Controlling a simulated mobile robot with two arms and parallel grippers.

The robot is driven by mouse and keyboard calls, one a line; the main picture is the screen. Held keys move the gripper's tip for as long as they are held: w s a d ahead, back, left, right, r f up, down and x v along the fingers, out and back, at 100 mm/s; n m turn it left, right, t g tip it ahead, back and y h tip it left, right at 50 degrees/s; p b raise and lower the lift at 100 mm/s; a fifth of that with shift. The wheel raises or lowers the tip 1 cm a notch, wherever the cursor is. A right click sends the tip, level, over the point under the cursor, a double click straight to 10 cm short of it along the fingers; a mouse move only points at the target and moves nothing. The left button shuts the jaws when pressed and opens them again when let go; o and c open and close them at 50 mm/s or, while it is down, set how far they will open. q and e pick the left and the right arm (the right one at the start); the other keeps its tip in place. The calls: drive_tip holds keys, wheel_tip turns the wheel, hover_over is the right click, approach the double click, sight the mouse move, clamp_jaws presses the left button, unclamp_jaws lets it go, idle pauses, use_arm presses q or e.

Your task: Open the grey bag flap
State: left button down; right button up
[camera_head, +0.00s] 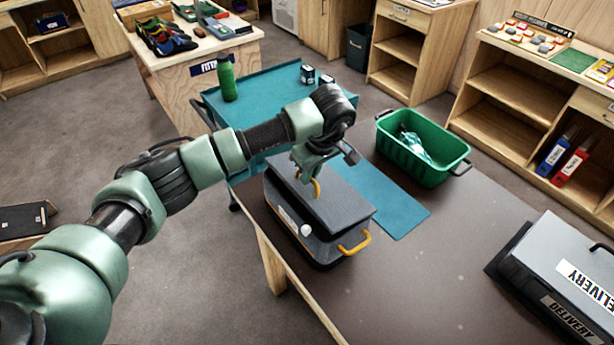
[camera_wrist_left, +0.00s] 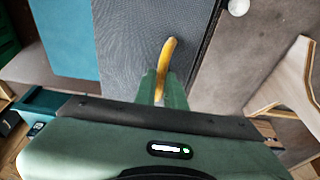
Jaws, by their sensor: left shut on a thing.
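The grey bag (camera_head: 343,206) stands on the dark table near its left edge, with its grey flap across the top. A yellow loop handle (camera_head: 354,245) is on its right end, and a white round knob (camera_head: 305,230) is on its front. My left gripper (camera_head: 312,178) is over the flap's left part, shut on a yellow strap (camera_head: 317,189). In the left wrist view my green fingers (camera_wrist_left: 164,90) close around the strap (camera_wrist_left: 166,62), above the textured grey flap (camera_wrist_left: 140,35). I cannot tell whether the flap is raised. My right gripper is out of view.
A green crate (camera_head: 430,165) holding a pale crumpled thing stands behind the bag to the right. A blue mat (camera_head: 385,205) lies beside the bag. A grey delivery box (camera_head: 555,270) is at the right. The table's front middle is clear.

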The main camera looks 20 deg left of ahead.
sight(320, 184)
use_arm(q)
drive_tip(key=shift+w+d+r, duration=0.4)
drive_tip(key=shift+w+r, duration=0.1)
drive_tip(key=shift+r, duration=0.05)
drive_tip(key=shift+d+r, duration=0.1)
drive_tip(key=shift+w+d+r+b, duration=0.5)
drive_tip(key=shift+w+r, duration=0.1)
drive_tip(key=shift+w, duration=0.15)
drive_tip(key=c, duration=1.4)
unclamp_jaws()
drive_tip(key=o, duration=0.6)
